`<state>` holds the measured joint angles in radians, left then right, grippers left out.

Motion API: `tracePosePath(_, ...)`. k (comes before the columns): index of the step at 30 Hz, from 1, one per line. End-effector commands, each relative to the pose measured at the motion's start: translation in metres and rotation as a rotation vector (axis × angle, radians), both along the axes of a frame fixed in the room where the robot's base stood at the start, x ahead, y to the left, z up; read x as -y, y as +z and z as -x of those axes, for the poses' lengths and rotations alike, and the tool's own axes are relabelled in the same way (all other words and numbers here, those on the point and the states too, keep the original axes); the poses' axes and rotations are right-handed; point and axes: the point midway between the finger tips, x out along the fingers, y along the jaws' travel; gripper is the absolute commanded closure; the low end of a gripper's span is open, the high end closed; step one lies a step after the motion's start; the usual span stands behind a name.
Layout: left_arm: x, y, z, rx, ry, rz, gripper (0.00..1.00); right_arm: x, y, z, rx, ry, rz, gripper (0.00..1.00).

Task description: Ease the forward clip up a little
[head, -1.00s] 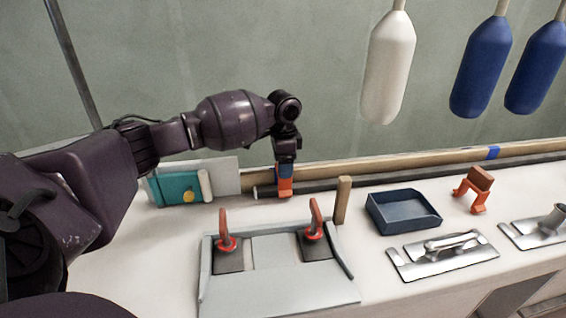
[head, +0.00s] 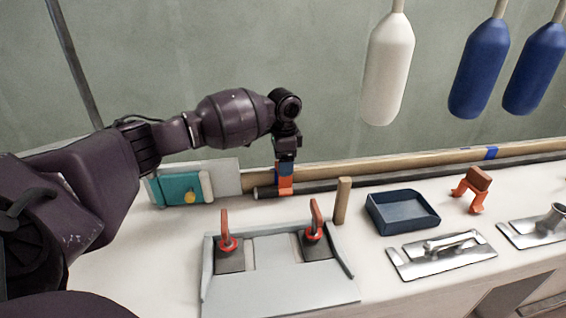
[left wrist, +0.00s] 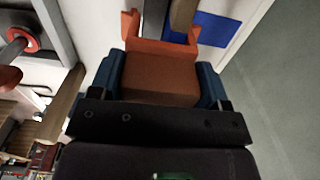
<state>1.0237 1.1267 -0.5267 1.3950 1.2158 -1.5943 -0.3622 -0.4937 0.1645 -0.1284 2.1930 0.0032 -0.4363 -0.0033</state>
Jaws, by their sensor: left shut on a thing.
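My left gripper (head: 286,165) points down at the back of the bench, its blue fingers shut on an orange clip (head: 286,187). In the left wrist view, the gripper (left wrist: 160,80) has a blue finger on each side of the clip's brown block (left wrist: 160,78). The clip's orange prongs (left wrist: 131,24) point away from the gripper, with a brownish bar between or behind them. In the head view, the clip is at the dark rod (head: 265,192). I cannot tell whether they touch. My right gripper is not in view.
A second orange clip with a brown block (head: 474,190) stands at the right, by a blue tray (head: 402,211). A wooden post (head: 342,201) stands close right of the held clip. A grey fixture with red toggles (head: 280,262) lies in front. Long wooden bar (head: 400,163) behind.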

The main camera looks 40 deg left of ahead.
Motion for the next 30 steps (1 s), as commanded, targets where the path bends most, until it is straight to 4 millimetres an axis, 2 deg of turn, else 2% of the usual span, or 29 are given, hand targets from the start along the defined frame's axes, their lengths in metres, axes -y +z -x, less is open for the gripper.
tracePosePath(2,-0.001,0.007,-0.002,0.012,0.001,0.0,0.66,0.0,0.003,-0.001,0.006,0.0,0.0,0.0)
tracePosePath(3,-0.001,0.006,-0.002,0.011,0.001,-0.001,0.26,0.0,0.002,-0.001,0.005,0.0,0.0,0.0)
tracePosePath(8,0.0,0.003,-0.001,0.007,0.001,-0.001,0.01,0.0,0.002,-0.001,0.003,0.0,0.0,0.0)
tracePosePath(20,0.0,0.001,-0.001,0.003,0.0,0.0,0.0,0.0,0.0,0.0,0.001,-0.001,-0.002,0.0)
tracePosePath(30,0.0,0.066,-0.001,0.015,0.0,0.0,0.0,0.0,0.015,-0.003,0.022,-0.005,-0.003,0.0)
